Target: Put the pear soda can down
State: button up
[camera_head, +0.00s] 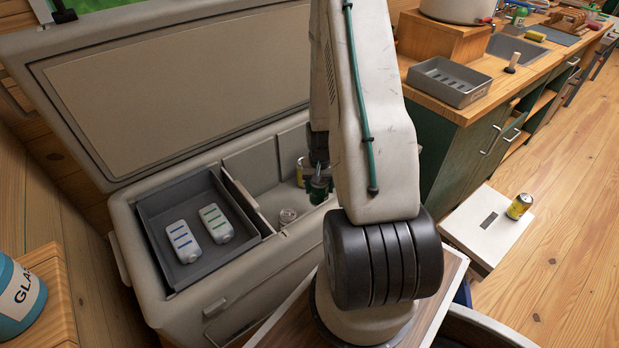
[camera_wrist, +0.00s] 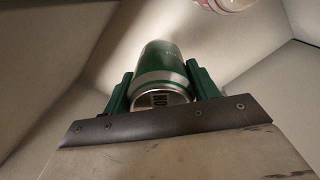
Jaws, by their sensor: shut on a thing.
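My gripper (camera_head: 319,182) hangs in or just above the right compartment of an open chest cooler (camera_head: 215,310). In the wrist view my gripper (camera_wrist: 158,82) is shut on a green can with a silver end, the pear soda can (camera_wrist: 159,62). The can lies between the two green fingers. Its label cannot be read. Pale compartment walls surround it in the wrist view, and I cannot tell whether it touches the floor. In the head view the can is hard to separate from the fingers.
A grey tray (camera_head: 160,215) at left holds two white bottles. A red-and-white item (camera_wrist: 230,4) shows above the can. The raised lid (camera_head: 190,80) stands behind.

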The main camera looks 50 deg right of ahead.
jog(key=shift+w+a+f, duration=0.15)
jog(key=shift+f, duration=0.4)
jog(key=f, duration=0.4)
jog(key=shift+d+f, duration=0.15)
jog(key=shift+d, duration=0.1)
jog(key=shift+f, duration=0.9)
jog(key=shift+f, duration=0.55)
jog(key=o, duration=1.4)
jog(key=shift+o, duration=0.2)
jog(key=shift+r, duration=3.85)
